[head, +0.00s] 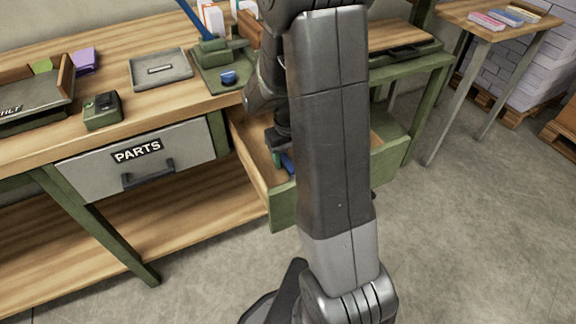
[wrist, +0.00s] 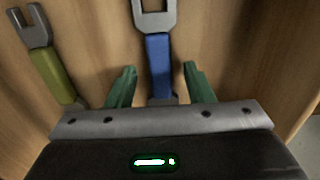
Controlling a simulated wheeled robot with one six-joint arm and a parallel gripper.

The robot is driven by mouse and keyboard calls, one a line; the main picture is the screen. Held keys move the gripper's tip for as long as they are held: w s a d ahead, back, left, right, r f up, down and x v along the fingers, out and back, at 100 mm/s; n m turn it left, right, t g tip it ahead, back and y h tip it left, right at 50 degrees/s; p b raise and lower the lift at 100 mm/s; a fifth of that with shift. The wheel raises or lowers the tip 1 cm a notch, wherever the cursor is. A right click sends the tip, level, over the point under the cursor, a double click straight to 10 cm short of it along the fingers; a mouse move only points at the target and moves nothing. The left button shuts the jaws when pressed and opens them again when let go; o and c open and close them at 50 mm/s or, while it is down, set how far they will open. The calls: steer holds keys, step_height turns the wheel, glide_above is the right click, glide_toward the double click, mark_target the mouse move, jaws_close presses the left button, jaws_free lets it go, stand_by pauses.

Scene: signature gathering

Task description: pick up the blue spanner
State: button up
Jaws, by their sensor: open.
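The blue spanner (wrist: 158,62) lies on the wooden drawer floor in the wrist view, its grey open-ended head pointing up the picture. My gripper (wrist: 160,72) is open, with one green fingertip on each side of the blue handle and a gap on both sides. The spanner's near end is hidden behind my gripper body. In the head view, my gripper (head: 281,160) is down inside the open drawer, mostly hidden by my arm. A bit of blue, likely the spanner (head: 288,164), shows beside it.
A spanner with a yellow-green handle (wrist: 56,72) lies left of the blue one. The open drawer (head: 257,173) has green and wooden walls around my gripper. The grey PARTS drawer (head: 95,167) to its left is shut. The workbench top (head: 160,108) holds trays and small items.

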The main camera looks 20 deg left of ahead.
steer(key=shift+f, duration=0.4)
steer(key=shift+c, duration=0.5)
jaws_close()
steer(key=shift+r, duration=0.15)
